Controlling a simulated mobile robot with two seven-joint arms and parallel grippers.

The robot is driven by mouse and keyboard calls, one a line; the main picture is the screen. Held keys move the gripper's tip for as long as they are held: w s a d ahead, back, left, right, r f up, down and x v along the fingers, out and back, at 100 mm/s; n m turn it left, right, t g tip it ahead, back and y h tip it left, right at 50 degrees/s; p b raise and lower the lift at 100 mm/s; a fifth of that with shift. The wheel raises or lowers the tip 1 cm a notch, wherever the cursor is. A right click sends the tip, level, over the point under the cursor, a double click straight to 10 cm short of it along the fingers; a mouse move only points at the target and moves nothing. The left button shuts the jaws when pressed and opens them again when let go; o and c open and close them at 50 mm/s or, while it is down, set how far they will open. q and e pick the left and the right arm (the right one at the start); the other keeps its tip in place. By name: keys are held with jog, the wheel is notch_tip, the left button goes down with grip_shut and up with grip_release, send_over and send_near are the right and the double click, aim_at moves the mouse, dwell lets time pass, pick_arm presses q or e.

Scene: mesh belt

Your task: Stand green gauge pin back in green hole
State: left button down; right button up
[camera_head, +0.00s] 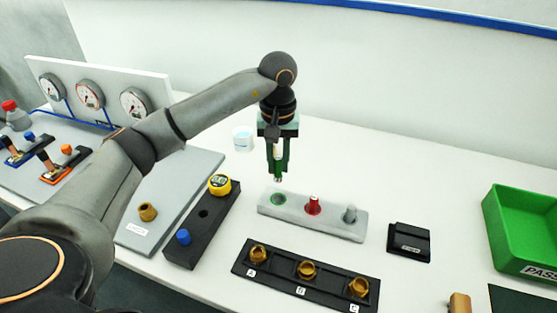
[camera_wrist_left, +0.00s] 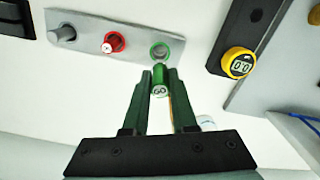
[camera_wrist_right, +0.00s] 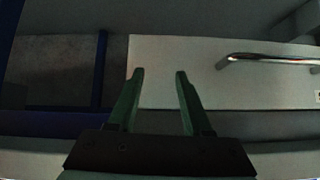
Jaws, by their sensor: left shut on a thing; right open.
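My left gripper (camera_head: 278,172) is shut on the green gauge pin (camera_wrist_left: 160,82), which carries a "GO" label. The pin hangs upright above the grey gauge block (camera_head: 335,226), over its left end. The green-ringed hole (camera_head: 278,199) in that block is empty and just below the gripper. In the left wrist view the hole (camera_wrist_left: 160,51) shows just beyond the pin, with a gap that I cannot measure. My right gripper (camera_wrist_right: 158,75) is open and empty, away from the block; it is not in the head view.
A red pin (camera_head: 313,205) and a grey pin (camera_head: 350,213) stand in the same block. A black rack with brass fittings (camera_head: 307,270) lies in front. A black block with a yellow dial gauge (camera_head: 220,184) is at left, a green bin (camera_head: 527,262) at right.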

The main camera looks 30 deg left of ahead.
aim_at(278, 176)
pick_arm(q)
jog(key=shift+f+b, duration=2.15)
jog(key=shift+f, duration=0.75)
jog(key=shift+f+b, duration=1.65)
jog(key=shift+f, duration=0.25)
jog(key=c, duration=1.2)
grip_release()
jog(key=o, duration=0.6)
jog(key=shift+c, duration=0.2)
notch_tip(278, 176, up, 13)
jog(key=shift+f, duration=0.2)
